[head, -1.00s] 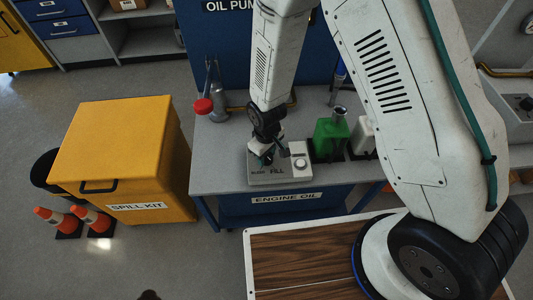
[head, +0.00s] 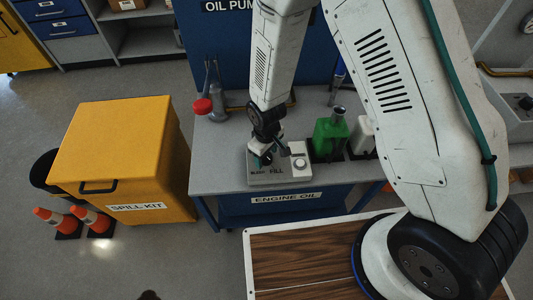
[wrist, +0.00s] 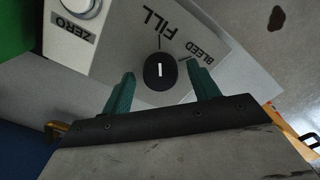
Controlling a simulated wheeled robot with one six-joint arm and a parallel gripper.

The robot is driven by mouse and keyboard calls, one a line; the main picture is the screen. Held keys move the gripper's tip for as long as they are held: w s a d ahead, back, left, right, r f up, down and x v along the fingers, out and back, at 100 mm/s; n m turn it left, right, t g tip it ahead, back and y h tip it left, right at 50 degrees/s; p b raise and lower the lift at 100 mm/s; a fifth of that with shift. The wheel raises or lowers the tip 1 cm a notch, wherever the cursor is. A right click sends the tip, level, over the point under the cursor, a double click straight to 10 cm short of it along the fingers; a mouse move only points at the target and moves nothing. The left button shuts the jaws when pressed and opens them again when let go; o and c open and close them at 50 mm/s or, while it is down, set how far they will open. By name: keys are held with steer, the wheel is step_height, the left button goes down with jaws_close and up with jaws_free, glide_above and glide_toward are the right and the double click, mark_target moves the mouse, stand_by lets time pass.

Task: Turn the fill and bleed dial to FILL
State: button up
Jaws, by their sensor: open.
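The fill and bleed dial (wrist: 160,71) is a black round knob on a grey panel (wrist: 112,62) in the wrist view. Its white mark is upright in the picture and lines up with the tick under the FILL label (wrist: 161,21). The BLEED label (wrist: 201,45) and its tick lie to the right. My gripper (wrist: 164,73) is open, with one teal finger on each side of the dial and a visible gap to it. In the head view my gripper (head: 264,158) is over the left part of the panel (head: 283,174) and hides the dial.
A white ZERO button (wrist: 82,6) is on the same panel. A green container (head: 331,138) and a white bottle (head: 363,135) stand right of the panel; a red-capped can (head: 215,104) stands behind left. A yellow spill kit box (head: 125,150) is left of the bench.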

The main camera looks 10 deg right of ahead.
mark_target(267, 156)
step_height(267, 156, up, 8)
steer(key=shift+f, duration=0.2)
stand_by(0.4)
steer(key=s+d+r+m, duration=0.3)
steer(key=s+d+r, duration=0.3)
steer(key=r, duration=0.5)
steer(key=s+d+r+m+t, duration=0.1)
steer(key=s+d+r+m, duration=0.2)
steer(key=s+d+r, duration=0.4)
steer(key=s+d+r+m, duration=0.2)
steer(key=s+d+r, duration=0.4)
steer(key=r, duration=1)
steer(key=shift+s+d+r+m, duration=0.25)
steer(key=shift+d+m, duration=0.15)
steer(key=shift+d, duration=0.5)
